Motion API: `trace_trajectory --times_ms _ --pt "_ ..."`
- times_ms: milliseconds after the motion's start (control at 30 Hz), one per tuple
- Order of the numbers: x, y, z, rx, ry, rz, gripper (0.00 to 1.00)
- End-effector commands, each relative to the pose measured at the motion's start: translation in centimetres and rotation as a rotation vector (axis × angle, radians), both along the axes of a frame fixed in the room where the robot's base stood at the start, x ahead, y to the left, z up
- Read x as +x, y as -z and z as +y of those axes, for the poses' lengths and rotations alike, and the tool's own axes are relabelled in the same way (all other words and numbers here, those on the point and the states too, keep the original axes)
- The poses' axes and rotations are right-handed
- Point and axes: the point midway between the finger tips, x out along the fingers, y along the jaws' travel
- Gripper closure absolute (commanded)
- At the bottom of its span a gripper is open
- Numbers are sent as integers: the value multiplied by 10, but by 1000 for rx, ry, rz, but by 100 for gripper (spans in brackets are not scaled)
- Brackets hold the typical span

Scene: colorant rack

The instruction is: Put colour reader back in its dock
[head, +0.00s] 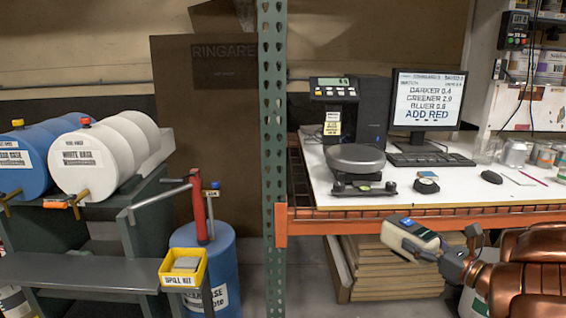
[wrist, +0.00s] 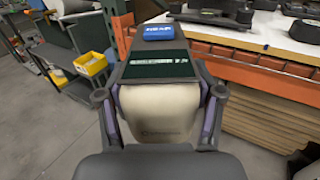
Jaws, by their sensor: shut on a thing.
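The colour reader (head: 408,236) is a cream, rounded device with a dark face and a blue part at its far end. My gripper (head: 443,250) is shut on it and holds it in the air in front of the bench's orange front beam. In the wrist view the reader (wrist: 158,108) sits between the two fingers, its dark display strip and blue part pointing away. A low black stand (head: 363,188) lies on the bench in front of the scale; it may be the dock, but I cannot tell for sure. The reader is apart from it.
The white bench top (head: 460,193) holds a scale (head: 355,158), a monitor (head: 428,98), a keyboard (head: 430,159), a small round black item (head: 427,183) and jars. A green upright post (head: 273,150) stands at the bench's left. Drums and a yellow spill-kit bin (head: 184,268) are farther left.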

Motion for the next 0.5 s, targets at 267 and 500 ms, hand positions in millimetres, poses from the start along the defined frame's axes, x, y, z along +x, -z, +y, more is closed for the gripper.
trace_trajectory --times_ms 267,500 --pt "29 31 80 5 -206 -3 100" --pt "39 52 127 2 -322 -2 100"
